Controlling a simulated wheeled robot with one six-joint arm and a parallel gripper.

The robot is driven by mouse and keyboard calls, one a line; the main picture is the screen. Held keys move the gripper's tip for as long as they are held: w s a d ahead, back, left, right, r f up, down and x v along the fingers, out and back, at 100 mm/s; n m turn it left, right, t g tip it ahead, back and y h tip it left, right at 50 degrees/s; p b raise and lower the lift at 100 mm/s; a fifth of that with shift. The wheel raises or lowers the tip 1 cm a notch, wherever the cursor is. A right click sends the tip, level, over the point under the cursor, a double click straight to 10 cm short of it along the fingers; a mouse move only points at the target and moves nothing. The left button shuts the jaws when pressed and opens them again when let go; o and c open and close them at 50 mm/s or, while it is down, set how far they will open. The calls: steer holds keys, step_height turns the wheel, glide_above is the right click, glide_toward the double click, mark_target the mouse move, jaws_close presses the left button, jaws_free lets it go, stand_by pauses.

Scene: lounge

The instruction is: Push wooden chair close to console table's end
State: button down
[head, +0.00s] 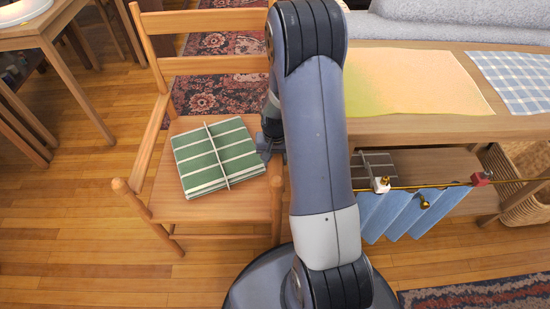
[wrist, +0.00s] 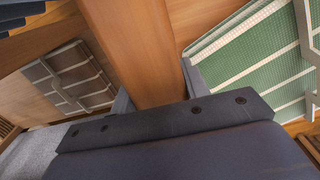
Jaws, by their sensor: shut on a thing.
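The wooden chair (head: 150,195) stands left of centre, its slatted back at the far side. A folded green striped cloth bundle (head: 205,165) with a pale band lies on its seat. The console table (head: 420,127) is to the right, its left end close to the chair's right side and partly hidden by my arm. My gripper (head: 268,148) is at the chair's right side. In the wrist view a wooden bar of the chair (wrist: 130,45) lies between the fingers of my gripper (wrist: 155,92), which is shut on it.
A yellow-orange mat (head: 420,80) and a blue checked cloth (head: 515,80) lie on the console. Blue pleated fabric (head: 395,212) and a brass rod (head: 430,186) are at its front. A wicker basket (head: 527,200) is at right. Another table (head: 40,35) stands left; floor between is clear.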

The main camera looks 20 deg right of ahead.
steer(key=shift+s+d, duration=0.2)
steer(key=shift+d, duration=0.35)
steer(key=c, duration=0.7)
jaws_free()
step_height(320, 180, up, 11)
steer(key=p, duration=0.3)
steer(key=shift+f, duration=0.1)
steer(key=shift+f, duration=0.15)
